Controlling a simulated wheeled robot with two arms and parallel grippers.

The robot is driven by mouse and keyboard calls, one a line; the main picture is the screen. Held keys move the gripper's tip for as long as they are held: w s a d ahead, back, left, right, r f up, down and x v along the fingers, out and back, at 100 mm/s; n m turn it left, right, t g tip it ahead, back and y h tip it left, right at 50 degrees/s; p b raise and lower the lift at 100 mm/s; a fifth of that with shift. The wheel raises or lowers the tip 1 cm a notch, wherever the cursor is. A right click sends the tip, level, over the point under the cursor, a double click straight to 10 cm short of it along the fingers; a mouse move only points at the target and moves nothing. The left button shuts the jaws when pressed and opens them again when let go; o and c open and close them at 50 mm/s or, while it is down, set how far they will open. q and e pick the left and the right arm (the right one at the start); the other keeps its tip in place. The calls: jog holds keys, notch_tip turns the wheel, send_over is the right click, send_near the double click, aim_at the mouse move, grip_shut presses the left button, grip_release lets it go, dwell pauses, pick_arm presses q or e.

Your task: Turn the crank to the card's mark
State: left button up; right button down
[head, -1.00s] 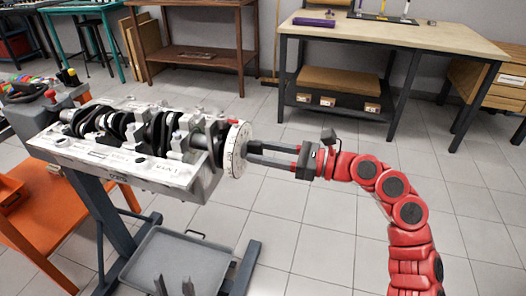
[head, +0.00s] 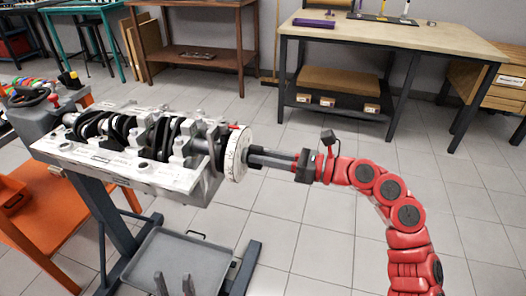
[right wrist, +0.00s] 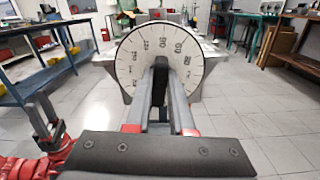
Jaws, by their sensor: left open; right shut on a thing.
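The engine block (head: 120,165) lies on a stand with its crankshaft (head: 150,135) exposed along the top. A white degree wheel (head: 236,155) is on the crank's right end; it faces me in the right wrist view (right wrist: 160,62), with numbers around its rim. My right gripper (head: 256,158) is shut on the dark crank nose (right wrist: 160,75) at the wheel's centre. A small red mark (head: 234,127) shows at the wheel's top in the head view. My left gripper (head: 174,284) shows only as two separated fingertips at the bottom edge, open and empty. I cannot make out a card.
A grey tray (head: 205,249) sits low under the block. An orange table (head: 45,231) stands at left. A wooden bench (head: 400,38) and brown shelf unit (head: 195,48) stand behind.

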jog(key=shift+m+p, duration=1.65)
jog(key=shift+m, duration=0.55)
jog(key=shift+f, duration=0.1)
jog(key=c, duration=0.8)
grip_release()
jog(key=shift+w, duration=0.1)
jog(key=shift+d, duration=0.1)
jog(key=v, duration=1.7)
jog(key=shift+d, duration=0.15)
